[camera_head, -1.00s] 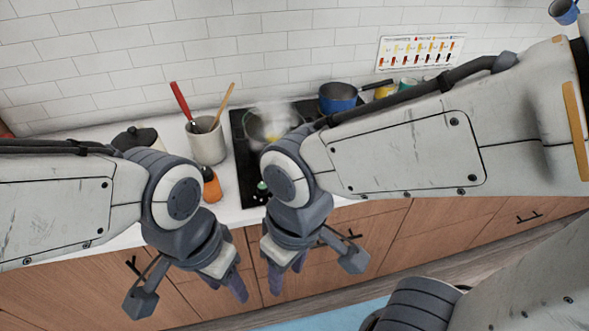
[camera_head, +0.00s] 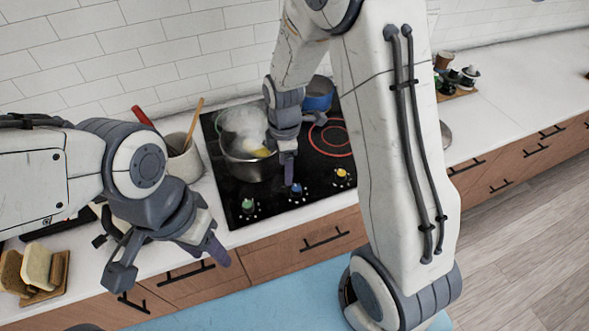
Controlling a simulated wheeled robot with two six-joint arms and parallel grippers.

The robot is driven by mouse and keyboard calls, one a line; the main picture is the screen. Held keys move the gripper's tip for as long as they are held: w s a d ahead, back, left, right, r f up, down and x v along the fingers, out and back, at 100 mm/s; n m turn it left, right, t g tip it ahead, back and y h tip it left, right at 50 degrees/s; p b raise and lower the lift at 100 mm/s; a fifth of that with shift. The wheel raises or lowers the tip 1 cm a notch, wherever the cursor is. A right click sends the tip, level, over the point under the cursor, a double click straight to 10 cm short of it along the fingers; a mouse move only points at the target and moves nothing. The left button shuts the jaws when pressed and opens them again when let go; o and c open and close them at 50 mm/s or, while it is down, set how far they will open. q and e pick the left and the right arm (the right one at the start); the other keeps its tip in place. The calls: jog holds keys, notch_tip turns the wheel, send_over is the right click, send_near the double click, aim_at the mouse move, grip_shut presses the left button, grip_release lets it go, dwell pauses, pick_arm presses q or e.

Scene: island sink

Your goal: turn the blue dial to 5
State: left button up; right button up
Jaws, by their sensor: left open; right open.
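The blue dial (camera_head: 297,188) is on the front strip of the black cooktop (camera_head: 268,209), between a green dial (camera_head: 248,205) and a yellow dial (camera_head: 341,174). Its pointer setting is too small to read. My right gripper (camera_head: 288,172) points down over the cooktop, its fingers just behind and left of the blue dial in the picture. I cannot tell whether they touch it. It is open and holds nothing visible. My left gripper (camera_head: 212,238) is open and empty in front of the counter edge, left of the dials.
A steaming pot (camera_head: 247,165) with yellow food stands on the cooktop close to my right gripper. A blue pan (camera_head: 318,93) is behind it, and a red burner ring (camera_head: 333,135) glows. A utensil crock (camera_head: 183,158) stands left. Toast slices (camera_head: 38,265) sit at lower left.

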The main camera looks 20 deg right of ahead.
aim_at(297, 188)
jog(key=shift+n, duration=0.8)
jog(key=d+f+p, duration=0.1)
jog(key=f, duration=0.3)
jog(key=w+d+f+p, duration=0.1)
jog(key=f, duration=0.3)
jog(key=d+f+p, duration=0.1)
jog(key=f, duration=0.3)
jog(key=shift+w+d+f+p, duration=0.3)
jog(key=shift+w+f+p, duration=0.05)
jog(key=shift+f+p, duration=0.05)
grip_shut()
